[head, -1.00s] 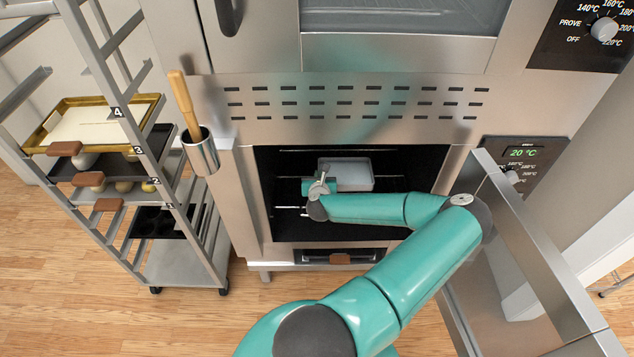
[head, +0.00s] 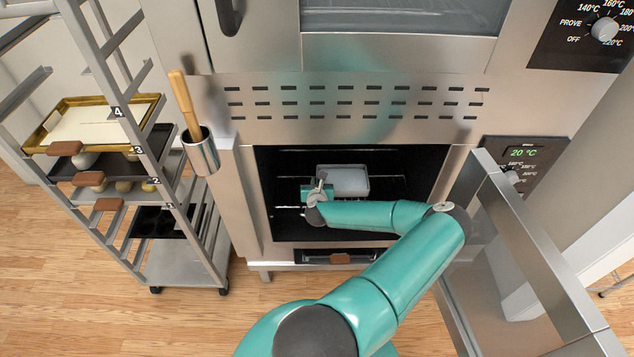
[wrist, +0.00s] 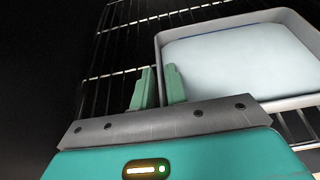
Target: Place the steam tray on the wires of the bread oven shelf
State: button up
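The steam tray (head: 345,190) is a shallow grey rectangular pan inside the open oven. It looks level over the wires of the oven shelf (head: 394,190). In the wrist view the tray (wrist: 240,60) fills the upper right, over the thin shelf wires (wrist: 120,72). My gripper (head: 322,187) is at the tray's left side. In the wrist view my gripper's fingers (wrist: 158,80) are close together at the tray's left rim, one on either side of it. The exact contact is hard to see, as is whether the tray's underside touches the wires.
The oven door (head: 525,255) stands open at right. A wheeled rack (head: 185,262) with several trays stands at left. A holder with a wooden-handled tool (head: 184,105) hangs beside the oven opening. The oven's side walls are close around my arm.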

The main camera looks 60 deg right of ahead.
jog(key=shift+o, duration=0.7)
jog(key=shift+r, duration=0.1)
jog(key=shift+r, duration=0.15)
jog(key=v, duration=1.2)
